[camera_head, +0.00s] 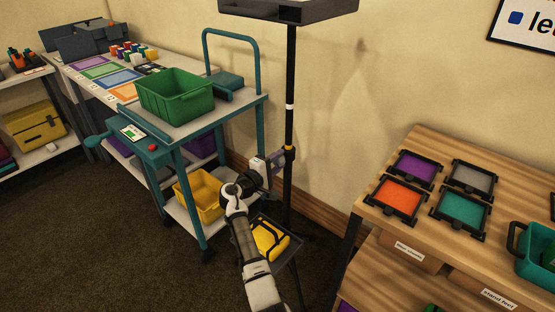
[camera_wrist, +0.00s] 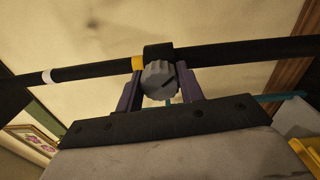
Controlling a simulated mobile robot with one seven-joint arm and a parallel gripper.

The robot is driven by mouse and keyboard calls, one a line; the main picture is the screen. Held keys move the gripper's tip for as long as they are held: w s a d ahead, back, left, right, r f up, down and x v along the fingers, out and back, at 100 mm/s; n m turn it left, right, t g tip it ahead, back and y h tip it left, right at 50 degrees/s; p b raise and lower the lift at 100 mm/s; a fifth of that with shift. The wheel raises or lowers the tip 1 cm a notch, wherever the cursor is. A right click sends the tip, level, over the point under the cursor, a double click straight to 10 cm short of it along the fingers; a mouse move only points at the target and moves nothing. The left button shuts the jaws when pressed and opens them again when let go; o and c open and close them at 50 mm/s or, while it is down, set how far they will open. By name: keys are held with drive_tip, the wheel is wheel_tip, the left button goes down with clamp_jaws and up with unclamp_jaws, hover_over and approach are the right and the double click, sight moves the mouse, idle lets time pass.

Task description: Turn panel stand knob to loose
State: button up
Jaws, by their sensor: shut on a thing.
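The panel stand (camera_head: 291,75) is a black upright pole with a white band and a yellow band, and a dark panel at its top. Its pole crosses the wrist view (camera_wrist: 230,55) as a slanted bar. The grey ribbed knob (camera_wrist: 159,79) sits on a black collar beside the yellow band, with a dark slot mark on its face. My gripper (camera_head: 279,160) reaches the pole just below the yellow band. In the wrist view its two purple-grey fingers (camera_wrist: 160,92) are shut on the knob, one on each side. In the head view the knob cannot be made out.
A teal cart (camera_head: 262,104) with a green bin (camera_head: 175,97) and yellow bin (camera_head: 183,192) stands to the left. A small stool (camera_head: 293,246) with a yellow bag (camera_head: 268,240) is beneath my arm. A wooden shelf (camera_head: 440,150) with coloured frames is at right. The wall is close behind.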

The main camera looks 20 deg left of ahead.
drive_tip(key=shift+n, duration=0.5)
drive_tip(key=o, duration=1)
drive_tip(key=shift+s+a, duration=0.1)
drive_tip(key=b+v, duration=0.1)
drive_tip(key=v, duration=1.2)
drive_tip(key=shift+s+b, duration=0.35)
drive_tip(key=shift+b, duration=0.05)
